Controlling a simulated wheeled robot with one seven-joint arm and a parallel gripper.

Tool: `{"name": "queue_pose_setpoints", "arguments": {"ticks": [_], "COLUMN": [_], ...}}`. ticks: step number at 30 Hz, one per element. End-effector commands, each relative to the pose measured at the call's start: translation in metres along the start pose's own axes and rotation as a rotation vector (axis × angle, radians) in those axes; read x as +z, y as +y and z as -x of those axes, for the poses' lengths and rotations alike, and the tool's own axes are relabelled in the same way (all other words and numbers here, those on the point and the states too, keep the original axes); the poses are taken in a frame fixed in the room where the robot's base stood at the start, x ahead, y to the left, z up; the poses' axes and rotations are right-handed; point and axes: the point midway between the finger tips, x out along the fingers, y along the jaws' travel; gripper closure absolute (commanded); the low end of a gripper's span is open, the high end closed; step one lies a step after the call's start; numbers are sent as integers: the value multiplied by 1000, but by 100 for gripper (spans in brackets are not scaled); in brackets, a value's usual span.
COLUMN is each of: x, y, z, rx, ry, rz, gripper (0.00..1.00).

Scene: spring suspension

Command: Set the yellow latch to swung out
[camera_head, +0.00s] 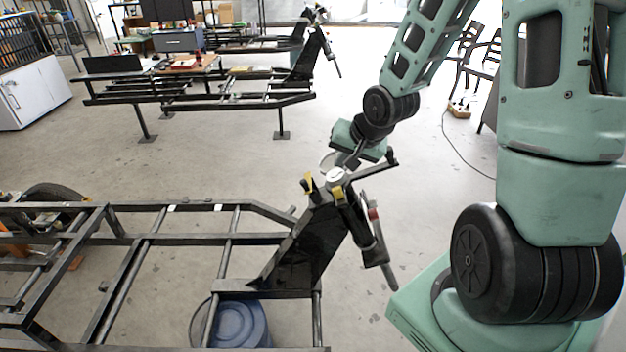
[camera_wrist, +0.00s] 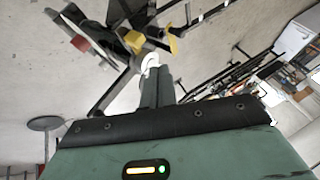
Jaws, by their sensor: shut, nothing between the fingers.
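The yellow latch (camera_head: 308,184) is a small upright piece at the top of the dark angled bracket (camera_head: 300,250), on the end of the near frame. In the wrist view the yellow latch (camera_wrist: 173,44) lies just beyond and right of my fingertips; I cannot tell whether they touch. A second yellowish part (camera_wrist: 134,40) sits left of it on the same black assembly. My gripper (camera_wrist: 151,62) is shut and empty, pointing at this assembly. In the head view my gripper (camera_head: 338,168) comes from above right, its fingertips partly hidden among the parts.
A spring-damper strut (camera_head: 374,228) with a red part hangs right of the bracket. The black metal frame (camera_head: 130,265) fills the lower left, with a blue bucket (camera_head: 238,325) beneath. Another frame (camera_head: 200,95) stands farther back. Open floor lies between the frames.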

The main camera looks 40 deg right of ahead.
Motion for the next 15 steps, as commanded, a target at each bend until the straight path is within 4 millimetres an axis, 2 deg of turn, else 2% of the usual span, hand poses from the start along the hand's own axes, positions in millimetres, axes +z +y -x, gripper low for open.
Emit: {"name": "queue_pose_setpoints", "arguments": {"ticks": [15], "x": [2], "y": [0], "z": [-94], "rx": [2], "ry": [-5], "rz": [2], "gripper": [100]}}
